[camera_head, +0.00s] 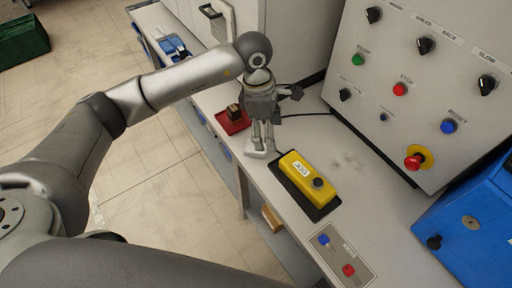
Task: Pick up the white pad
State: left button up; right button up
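My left gripper (261,148) points down over the white bench top, between a red tray and a yellow control box. Its two fingers are close together with their tips near the bench surface. Pale shapes at the fingertips blend with the bench, and I cannot tell whether they are the tips alone or a white pad between them. I cannot make out a separate white pad anywhere else. My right gripper is not in view.
The yellow box (297,167) with a black knob sits on a black mat (281,176). The red tray (223,119) holds a dark block (235,112). A control panel (385,138) rises behind, with a blue box (470,235) at right. Buttons (324,240) lie in front.

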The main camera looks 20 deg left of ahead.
pick_arm(q)
jog(key=w+a+y, duration=0.1)
jog(key=a+y, duration=0.1)
jog(key=a, duration=0.2)
send_over(253, 147)
notch_tip(253, 147, down, 4)
jog(key=shift+r, duration=0.1)
jog(key=shift+w+d+f+p, duration=0.1)
jog(key=shift+f+p, duration=0.15)
jog(key=shift+f, duration=0.8)
jog(key=shift+w+f+p, duration=0.15)
jog(key=shift+f+p, duration=0.15)
jog(key=shift+f, duration=0.75)
jog(key=shift+w+d+f+p, duration=0.1)
jog(key=shift+f+p, duration=0.15)
jog(key=shift+f, duration=0.8)
jog(key=shift+c, duration=0.3)
jog(key=c, duration=0.9)
jog(key=shift+o, duration=0.2)
jog(key=shift+r, duration=0.2)
